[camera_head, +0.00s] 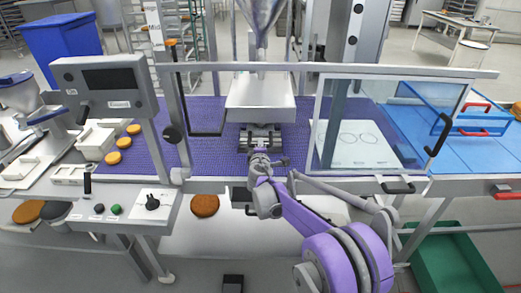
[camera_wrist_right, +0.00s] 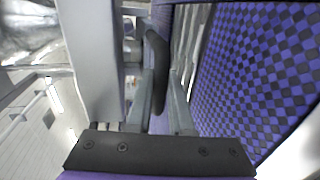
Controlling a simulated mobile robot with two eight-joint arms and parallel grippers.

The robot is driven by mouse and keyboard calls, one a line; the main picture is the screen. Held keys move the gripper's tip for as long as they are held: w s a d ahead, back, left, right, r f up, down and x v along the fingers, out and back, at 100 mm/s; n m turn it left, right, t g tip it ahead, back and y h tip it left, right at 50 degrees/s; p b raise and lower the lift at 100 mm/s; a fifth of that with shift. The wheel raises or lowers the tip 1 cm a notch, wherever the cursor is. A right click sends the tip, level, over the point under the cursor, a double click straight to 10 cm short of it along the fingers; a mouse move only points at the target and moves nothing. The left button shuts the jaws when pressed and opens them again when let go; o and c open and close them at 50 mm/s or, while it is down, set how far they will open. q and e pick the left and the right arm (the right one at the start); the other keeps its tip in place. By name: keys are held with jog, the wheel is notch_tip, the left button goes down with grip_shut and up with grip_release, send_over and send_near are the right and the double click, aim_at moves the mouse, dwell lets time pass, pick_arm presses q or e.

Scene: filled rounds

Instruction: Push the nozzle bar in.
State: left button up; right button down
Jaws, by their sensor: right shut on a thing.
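The nozzle bar (camera_head: 248,139) shows as a dark metal piece under the white hopper housing (camera_head: 260,100), above the purple belt (camera_head: 215,155). My right gripper (camera_head: 260,153) is at its front side and covers part of it. In the right wrist view a black curved handle (camera_wrist_right: 158,60) lies between the fingers of my right gripper (camera_wrist_right: 162,80), which is shut on it. A pale grey slab (camera_wrist_right: 90,60) runs beside the handle, left of the fingers. How far in the bar sits is hard to tell. My left gripper is not in view.
A clear guard panel (camera_head: 335,125) with a black handle stands right of the hopper. A control box (camera_head: 105,88) stands at the left, and a knob panel (camera_head: 135,206) is at the front left. Orange-brown rounds (camera_head: 113,157) lie at the left.

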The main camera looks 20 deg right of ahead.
jog(key=c, duration=1.1)
grip_release()
jog(key=o, duration=0.3)
jog(key=shift+w+f, duration=0.1)
jog(key=shift+w, duration=0.1)
jog(key=shift+s, duration=0.15)
jog(key=v, duration=1)
jog(key=shift+s+a, duration=0.1)
jog(key=shift+s, duration=0.2)
jog(key=shift+r, duration=0.2)
